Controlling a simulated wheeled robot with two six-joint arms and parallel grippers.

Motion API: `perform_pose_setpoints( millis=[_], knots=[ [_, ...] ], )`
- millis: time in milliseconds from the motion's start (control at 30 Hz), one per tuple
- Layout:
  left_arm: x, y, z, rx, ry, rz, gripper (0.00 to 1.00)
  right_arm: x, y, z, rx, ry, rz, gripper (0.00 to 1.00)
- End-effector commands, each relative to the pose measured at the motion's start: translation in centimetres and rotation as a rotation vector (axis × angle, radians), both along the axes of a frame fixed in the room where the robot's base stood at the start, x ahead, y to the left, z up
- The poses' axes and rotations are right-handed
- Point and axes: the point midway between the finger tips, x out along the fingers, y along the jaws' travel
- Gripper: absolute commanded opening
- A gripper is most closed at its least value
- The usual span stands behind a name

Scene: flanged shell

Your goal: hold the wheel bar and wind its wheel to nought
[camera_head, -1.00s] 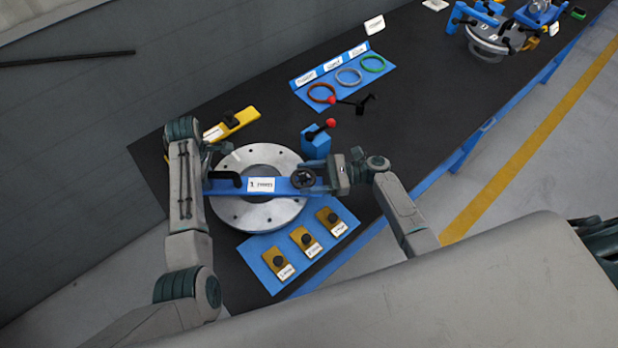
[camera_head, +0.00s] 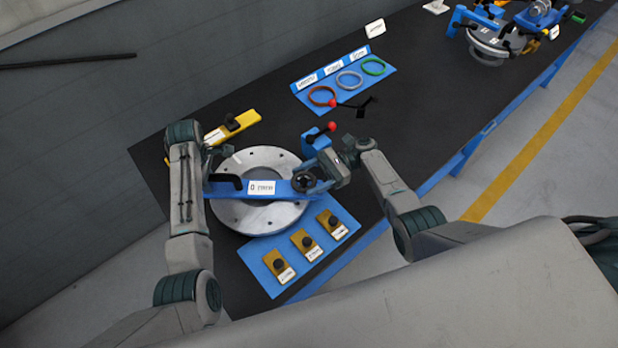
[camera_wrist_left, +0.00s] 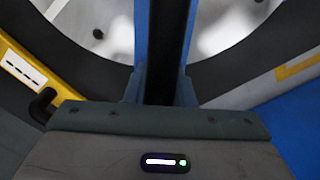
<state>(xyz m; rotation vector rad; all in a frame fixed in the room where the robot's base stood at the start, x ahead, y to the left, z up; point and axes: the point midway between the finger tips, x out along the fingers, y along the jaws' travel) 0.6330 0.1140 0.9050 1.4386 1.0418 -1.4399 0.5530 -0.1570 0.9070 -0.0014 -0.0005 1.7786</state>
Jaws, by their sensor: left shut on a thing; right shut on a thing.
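The blue wheel bar (camera_head: 283,190) lies across the grey metal flange (camera_head: 262,220). Its white label (camera_head: 262,187) reads 0, with small unreadable text beside it. The black handwheel (camera_head: 304,182) sits at the bar's right end, and a black handle shows at its left end. My left gripper (camera_head: 211,180) is shut on the bar at the left end; the bar also shows between its fingers in the left wrist view (camera_wrist_left: 143,40). My right gripper (camera_head: 314,177) is shut on the handwheel, reaching in from the right and partly hiding its edge.
A yellow bar (camera_head: 246,119) lies behind the flange. A blue block with a red-knobbed lever (camera_head: 320,133) stands close behind my right gripper. A blue mat (camera_head: 268,246) with three brass blocks lies in front. Three rings (camera_head: 349,80) lie further back.

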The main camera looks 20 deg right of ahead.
Motion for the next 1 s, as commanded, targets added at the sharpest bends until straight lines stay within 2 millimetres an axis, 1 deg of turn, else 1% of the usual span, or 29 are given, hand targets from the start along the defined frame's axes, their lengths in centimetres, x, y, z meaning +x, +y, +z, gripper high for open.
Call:
perform_pose_setpoints(
  millis=[33,167,200,267,300,567,667,767,900,1000],
  knots=[
    [0.0,-0.1,0.0,-0.003,-0.001,0.001,0.00,-0.2,0.0,-0.3,-0.001,0.006,0.001,0.40],
    [0.0,-0.1,0.0,-0.003,-0.001,0.001,0.00,-0.2,0.0,-0.3,-0.001,0.007,0.001,0.40],
    [0.0,-0.1,0.0,-0.003,-0.001,0.001,0.00,-0.2,0.0,-0.3,-0.001,0.007,0.001,0.65],
    [0.0,-0.1,0.0,-0.003,-0.001,0.001,0.00,-0.2,0.0,-0.2,-0.001,0.006,0.001,0.77],
    [0.0,-0.1,0.0,-0.003,-0.001,0.001,0.00,-0.2,0.0,-0.2,-0.001,0.006,0.001,0.85],
    [0.0,-0.1,0.0,-0.003,-0.001,0.001,0.00,-0.1,0.0,-0.1,-0.001,0.003,0.000,0.85],
    [0.0,-0.1,0.0,-0.003,-0.001,0.001,0.00,0.1,-0.5,-0.1,-0.001,0.002,-0.001,0.85],
    [0.0,-0.1,0.0,-0.002,0.000,0.001,0.00,0.4,-1.8,0.0,-0.001,0.002,-0.001,0.85],
    [0.0,-0.1,0.0,-0.002,0.000,0.001,0.00,0.9,-4.2,-0.1,-0.002,0.005,-0.001,0.85],
    [0.0,-0.1,0.0,-0.002,0.000,0.001,0.00,1.2,-5.6,-0.1,-0.002,0.005,-0.002,0.85]
  ],
)
